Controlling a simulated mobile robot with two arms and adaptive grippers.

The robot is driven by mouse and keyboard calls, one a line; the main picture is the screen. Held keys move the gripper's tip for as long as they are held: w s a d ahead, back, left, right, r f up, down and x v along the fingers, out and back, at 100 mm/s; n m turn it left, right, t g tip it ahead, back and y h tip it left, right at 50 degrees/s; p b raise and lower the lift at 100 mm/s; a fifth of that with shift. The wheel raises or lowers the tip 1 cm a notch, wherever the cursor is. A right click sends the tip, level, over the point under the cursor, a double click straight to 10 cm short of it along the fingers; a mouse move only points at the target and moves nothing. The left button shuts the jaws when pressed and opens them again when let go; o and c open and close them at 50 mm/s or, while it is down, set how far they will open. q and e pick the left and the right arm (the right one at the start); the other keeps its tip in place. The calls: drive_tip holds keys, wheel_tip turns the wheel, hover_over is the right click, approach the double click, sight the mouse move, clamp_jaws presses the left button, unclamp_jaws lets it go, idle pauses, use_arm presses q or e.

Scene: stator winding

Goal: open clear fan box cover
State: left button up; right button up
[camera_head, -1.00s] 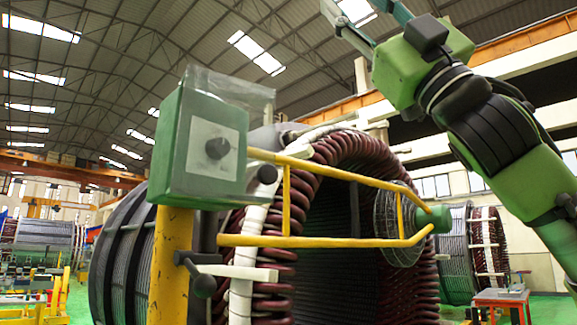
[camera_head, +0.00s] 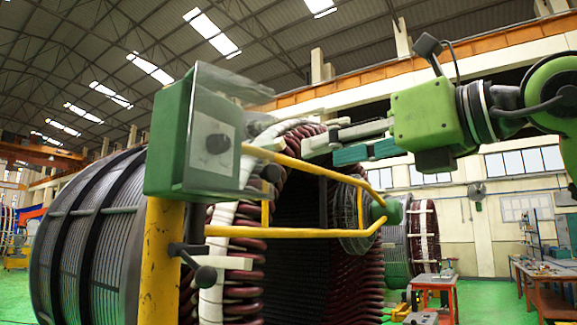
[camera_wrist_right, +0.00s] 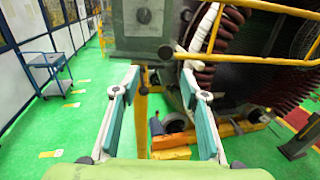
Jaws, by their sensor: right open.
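The fan box (camera_head: 165,150) is a green box with a grey front plate and a dark round knob, on a yellow post at left of centre in the head view. Its clear cover (camera_head: 235,85) shows as a see-through shell around the top and right of the box. My right gripper (camera_head: 318,147) is open and empty, reaching in from the right, apart from the box and level with its knob. In the right wrist view the fan box (camera_wrist_right: 125,42) is ahead, beyond the spread fingers (camera_wrist_right: 163,82). The cover is hard to make out there. My left gripper is not in view.
A yellow frame (camera_head: 285,231) runs right from the box to a caged fan (camera_head: 357,213). The large stator with dark red coils (camera_head: 370,275) stands behind it. A blue cart (camera_wrist_right: 45,72) stands at left.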

sight(275, 171)
drive_tip(key=p+x, duration=0.2)
drive_tip(key=x, duration=0.2)
drive_tip(key=p+x, duration=0.1)
drive_tip(key=x, duration=0.3)
drive_tip(key=d+p+x, duration=0.1)
drive_tip(key=p+x, duration=0.1)
drive_tip(key=x, duration=0.2)
drive_tip(key=shift+w+a+p, duration=0.15)
drive_tip(key=shift+w+p, duration=0.2)
drive_tip(key=shift+w, duration=0.15)
drive_tip(key=shift+x, duration=0.75)
drive_tip(key=shift+f, duration=0.15)
drive_tip(key=shift+c, duration=0.3)
clamp_jaws()
